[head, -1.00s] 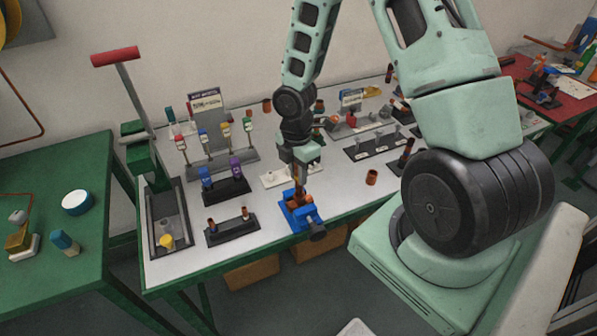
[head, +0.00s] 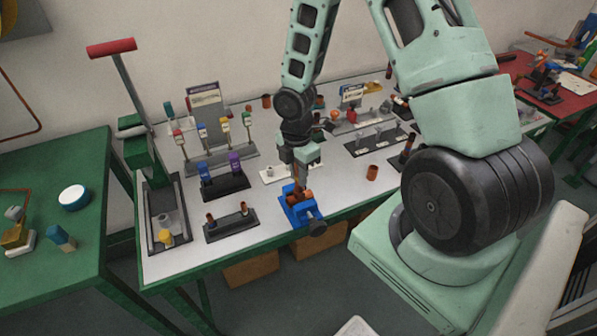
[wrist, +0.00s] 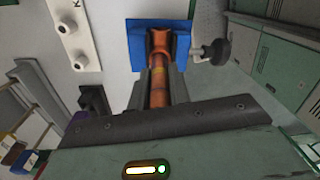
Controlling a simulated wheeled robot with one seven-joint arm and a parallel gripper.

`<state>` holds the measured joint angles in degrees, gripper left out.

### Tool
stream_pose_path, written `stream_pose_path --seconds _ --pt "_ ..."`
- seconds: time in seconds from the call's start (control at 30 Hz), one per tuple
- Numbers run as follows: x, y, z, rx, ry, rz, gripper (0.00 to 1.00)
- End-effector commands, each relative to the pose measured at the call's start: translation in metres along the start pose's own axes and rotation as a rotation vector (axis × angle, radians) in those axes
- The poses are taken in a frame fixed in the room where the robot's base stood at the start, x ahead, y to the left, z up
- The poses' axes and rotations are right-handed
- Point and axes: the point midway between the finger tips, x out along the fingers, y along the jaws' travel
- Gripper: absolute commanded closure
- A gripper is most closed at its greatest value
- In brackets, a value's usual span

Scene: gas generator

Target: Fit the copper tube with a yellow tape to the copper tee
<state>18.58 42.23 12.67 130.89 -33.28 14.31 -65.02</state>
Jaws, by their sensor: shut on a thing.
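My gripper (head: 301,170) is shut on the copper tube, above the blue vise (head: 297,216) at the table's front edge. In the wrist view, the copper tube (wrist: 158,88) shows between the fingers, with a yellow band of tape near its far end. The copper tee (wrist: 160,42) sits in the blue vise (wrist: 137,45), directly beyond the tube. In the head view the tee (head: 297,197) is partly hidden. The tube points down toward the tee and looks in line with it. I cannot tell whether its end touches or is inside the tee.
A dark stand with two short copper-coloured pieces (head: 231,226) is left of the vise. A loose copper piece (head: 372,173) stands to the right. Blue and purple clamps (head: 224,180) stand behind left. A white block (head: 267,176) lies close behind the vise.

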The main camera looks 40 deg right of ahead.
Motion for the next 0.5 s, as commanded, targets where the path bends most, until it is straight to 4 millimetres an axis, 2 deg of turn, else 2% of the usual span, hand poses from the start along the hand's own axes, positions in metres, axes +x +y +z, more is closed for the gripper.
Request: stream_pose_path --seconds 0.43,0.47,0.5 --pt "0.0118 -0.0002 0.0000 0.000 0.000 -0.001 0.97" --pt "0.0116 -0.0002 0.0000 0.000 0.000 -0.001 0.78" --pt "0.0108 -0.0002 0.0000 0.000 0.000 -0.001 0.67"
